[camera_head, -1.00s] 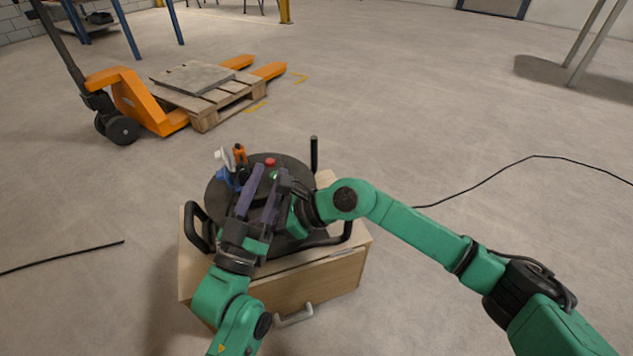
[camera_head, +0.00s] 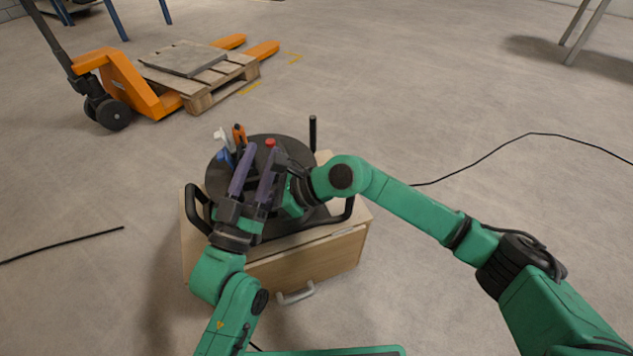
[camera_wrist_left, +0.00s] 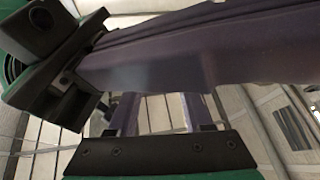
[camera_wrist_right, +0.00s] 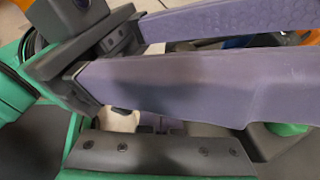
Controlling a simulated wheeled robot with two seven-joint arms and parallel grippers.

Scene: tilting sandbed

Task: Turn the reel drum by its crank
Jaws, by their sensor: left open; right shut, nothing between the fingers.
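The reel drum (camera_head: 216,178) is a dark round disc lying flat on a wooden cabinet. A black upright post (camera_head: 313,133) at its far right looks like the crank's handle; its foot is hidden by my right arm. My left gripper (camera_head: 260,152) is open above the drum, its two purple fingers apart and pointing away from me, well left of the post. My right gripper (camera_head: 281,172) is shut and empty over the drum, close beside the left fingers. Its fingers are largely hidden in the head view but fill the right wrist view (camera_wrist_right: 190,85).
The cabinet (camera_head: 310,262) has a drawer handle (camera_head: 296,294). Black loop handles stand at left (camera_head: 194,208) and right (camera_head: 346,211). A red cap (camera_head: 270,143) and orange tool (camera_head: 239,134) show at the drum. An orange pallet jack (camera_head: 125,85) stands behind left; cables (camera_head: 480,155) cross open floor.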

